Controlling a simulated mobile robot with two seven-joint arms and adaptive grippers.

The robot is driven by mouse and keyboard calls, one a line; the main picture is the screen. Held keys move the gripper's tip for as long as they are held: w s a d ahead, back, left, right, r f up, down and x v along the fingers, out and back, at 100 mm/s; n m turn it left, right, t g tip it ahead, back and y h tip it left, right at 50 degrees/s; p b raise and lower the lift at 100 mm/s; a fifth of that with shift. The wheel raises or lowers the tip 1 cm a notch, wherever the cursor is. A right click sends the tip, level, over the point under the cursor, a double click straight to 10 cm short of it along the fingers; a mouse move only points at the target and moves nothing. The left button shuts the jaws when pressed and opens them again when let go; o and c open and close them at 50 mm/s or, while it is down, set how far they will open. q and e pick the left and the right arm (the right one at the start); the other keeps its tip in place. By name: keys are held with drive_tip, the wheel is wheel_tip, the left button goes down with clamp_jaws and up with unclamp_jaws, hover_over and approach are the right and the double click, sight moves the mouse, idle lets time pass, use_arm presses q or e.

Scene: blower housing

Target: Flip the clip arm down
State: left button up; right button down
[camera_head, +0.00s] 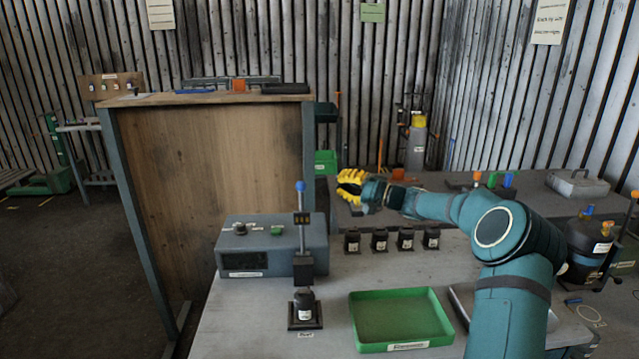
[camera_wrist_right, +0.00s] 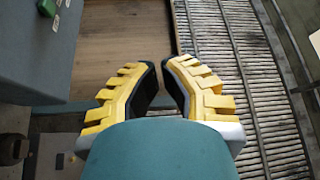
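The clip arm (camera_head: 301,205) appears to be the upright lever with a blue knob at its top. It stands above a black clamp block (camera_head: 303,269) beside the grey control box. Below it, a small black housing (camera_head: 304,304) with a white label sits upright on a dark square base. My right gripper (camera_head: 350,187) is right of the lever and farther back, apart from it. In the right wrist view its yellow fingers (camera_wrist_right: 161,75) have a narrow gap between the tips, with nothing held. My left gripper is out of view.
The grey box (camera_head: 270,247) with knob and green button stands left of the lever. An empty green tray (camera_head: 400,316) lies to the right. Several black housings (camera_head: 379,240) stand in a row behind it. A tall wooden panel (camera_head: 210,180) rises at the back left.

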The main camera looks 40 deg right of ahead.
drive_tip(key=w+a, duration=0.5)
drive_tip(key=a, duration=0.2)
drive_tip(key=shift+w+a, duration=0.15)
drive_tip(key=shift+w, duration=0.05)
idle(0.4)
drive_tip(key=shift+r, duration=0.1)
idle(0.3)
